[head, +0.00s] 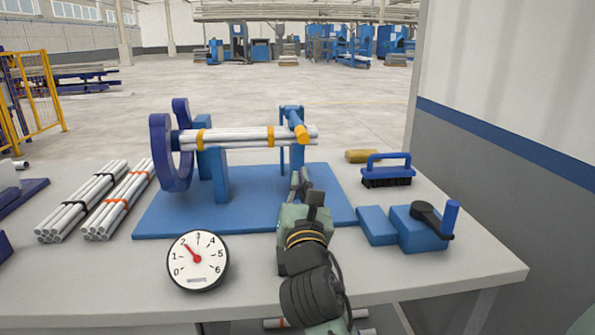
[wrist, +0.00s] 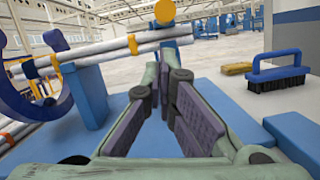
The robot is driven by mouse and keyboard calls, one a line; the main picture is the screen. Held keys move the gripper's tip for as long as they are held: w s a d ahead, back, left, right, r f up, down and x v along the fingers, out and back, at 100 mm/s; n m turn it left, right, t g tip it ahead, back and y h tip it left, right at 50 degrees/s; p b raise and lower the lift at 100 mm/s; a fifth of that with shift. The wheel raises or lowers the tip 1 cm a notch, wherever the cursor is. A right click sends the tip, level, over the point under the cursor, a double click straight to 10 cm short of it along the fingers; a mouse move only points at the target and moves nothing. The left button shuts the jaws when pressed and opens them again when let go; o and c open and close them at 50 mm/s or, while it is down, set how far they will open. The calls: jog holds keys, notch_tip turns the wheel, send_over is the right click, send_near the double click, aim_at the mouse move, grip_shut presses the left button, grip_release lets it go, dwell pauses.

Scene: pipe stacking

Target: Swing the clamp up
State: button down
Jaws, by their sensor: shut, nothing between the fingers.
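The clamp (head: 291,113) is a blue arm at the right end of the pipe stand, lying over the pipe bundle with a yellow-orange knob (head: 301,132) at its near end. The knob also shows at the top of the wrist view (wrist: 165,12). White pipes (head: 235,137) with yellow bands rest level on blue supports. My gripper (head: 301,178) is in front of and below the knob, apart from it. In the wrist view its fingers (wrist: 164,68) point toward the knob, shut and empty. The clamp's hinge is not clear.
A blue ring (head: 161,152) stands at the stand's left end on a blue base plate (head: 175,222). A dial gauge (head: 198,261) is at the front. A blue box with crank (head: 418,228) and a brush (head: 388,172) are at the right. Pipe bundles (head: 83,201) lie at the left.

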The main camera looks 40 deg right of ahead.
jog(key=p+x, duration=0.2)
jog(key=x, duration=0.6)
jog(key=shift+w+d, duration=0.2)
jog(key=shift+w, duration=0.1)
jog(key=shift+r+p, duration=0.15)
jog(key=shift+p, duration=0.15)
